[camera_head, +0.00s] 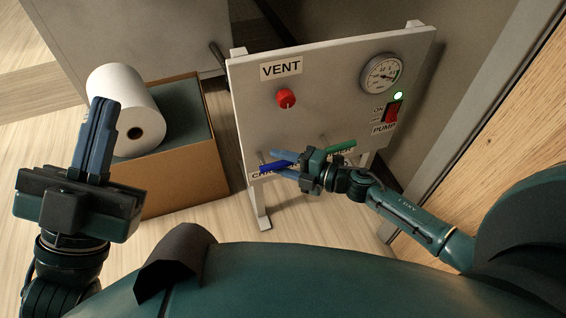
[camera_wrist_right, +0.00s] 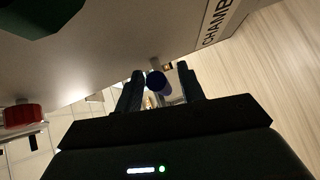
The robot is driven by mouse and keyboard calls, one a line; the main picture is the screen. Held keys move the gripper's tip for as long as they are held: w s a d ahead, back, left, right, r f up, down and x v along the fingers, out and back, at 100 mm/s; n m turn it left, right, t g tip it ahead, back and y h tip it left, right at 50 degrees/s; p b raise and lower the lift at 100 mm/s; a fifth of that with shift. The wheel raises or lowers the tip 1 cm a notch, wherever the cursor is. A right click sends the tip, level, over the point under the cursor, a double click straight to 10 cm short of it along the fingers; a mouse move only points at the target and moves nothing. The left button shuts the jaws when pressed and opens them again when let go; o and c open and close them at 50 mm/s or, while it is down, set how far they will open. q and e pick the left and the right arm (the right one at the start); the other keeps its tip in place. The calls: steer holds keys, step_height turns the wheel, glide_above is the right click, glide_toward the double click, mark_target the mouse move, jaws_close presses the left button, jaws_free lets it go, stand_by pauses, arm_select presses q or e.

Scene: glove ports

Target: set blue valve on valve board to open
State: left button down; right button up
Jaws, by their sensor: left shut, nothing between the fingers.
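The valve board (camera_head: 250,105) stands upright in the head view. Its blue valve handle (camera_head: 268,168) is low on the left, roughly sideways with a slight tilt, near a partly hidden label that starts "CHA". My right gripper (camera_head: 281,164) is at this handle, its fingers on either side. In the right wrist view the round blue handle end (camera_wrist_right: 155,82) lies between the open fingers (camera_wrist_right: 161,88), with gaps visible. The green handle (camera_head: 342,146) is just right of the gripper. My left gripper (camera_head: 103,106) is shut and empty, away from the board.
The board also carries a red VENT knob (camera_head: 286,98), a gauge (camera_head: 381,73) and a red PUMP switch (camera_head: 392,112) under a lit green lamp (camera_head: 398,96). A cardboard box (camera_head: 187,180) with a white roll (camera_head: 128,88) stands left. A wooden panel (camera_head: 500,130) is right.

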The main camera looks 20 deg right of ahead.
steer(key=shift+c, duration=0.5)
jaws_close()
